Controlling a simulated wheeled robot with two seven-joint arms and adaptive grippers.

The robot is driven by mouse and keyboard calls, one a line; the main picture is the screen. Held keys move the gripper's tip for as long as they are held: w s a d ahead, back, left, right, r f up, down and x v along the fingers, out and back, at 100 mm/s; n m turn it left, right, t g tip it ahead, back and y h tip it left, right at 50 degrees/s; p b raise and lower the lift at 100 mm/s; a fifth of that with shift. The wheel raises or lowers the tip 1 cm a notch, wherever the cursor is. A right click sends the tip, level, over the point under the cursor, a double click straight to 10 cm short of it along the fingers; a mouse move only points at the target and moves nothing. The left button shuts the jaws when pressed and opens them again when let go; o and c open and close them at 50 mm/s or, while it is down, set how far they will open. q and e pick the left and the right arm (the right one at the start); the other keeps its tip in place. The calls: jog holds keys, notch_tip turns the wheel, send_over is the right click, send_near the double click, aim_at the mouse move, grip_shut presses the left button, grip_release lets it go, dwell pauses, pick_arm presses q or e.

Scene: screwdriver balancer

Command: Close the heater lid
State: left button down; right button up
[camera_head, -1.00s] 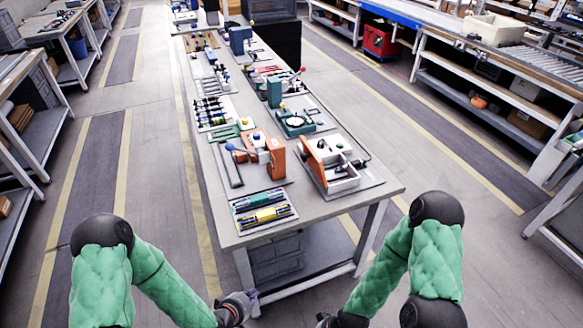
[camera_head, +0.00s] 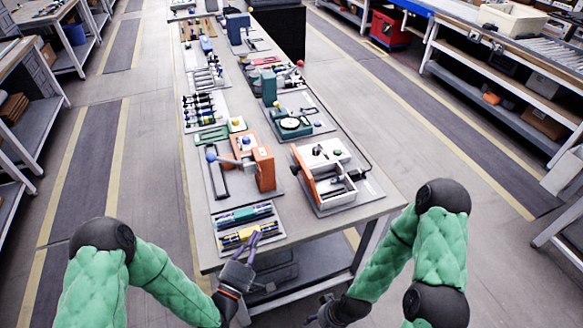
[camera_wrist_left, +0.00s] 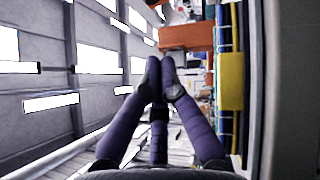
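I cannot tell for sure which one is the heater, and no lid shows clearly. My left gripper (camera_head: 256,238) is at the bench's front edge, by the tray of coloured tools, clear of both devices. In the left wrist view its purple fingers (camera_wrist_left: 160,72) meet at the tips with nothing between them. My right gripper (camera_head: 322,312) is low, below the bench front, and partly dark.
A tray with blue and yellow tools (camera_head: 246,226) lies at the bench's front left corner. A green device with a dial (camera_head: 291,123) stands farther back. Racks of tools (camera_head: 202,108) line the left side. The grey floor (camera_head: 150,195) left of the bench is clear.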

pick_arm(q)
jog(key=shift+w+d, duration=0.15)
jog(key=shift+w, duration=0.15)
jog(key=b+x, duration=0.3)
jog(key=x, duration=1.6)
jog(key=shift+r, duration=0.25)
jog(key=shift+w, duration=0.1)
jog(key=shift+d+r+m+p, duration=0.3)
jog(key=shift+r+m+p, duration=0.1)
jog(key=shift+p, duration=0.1)
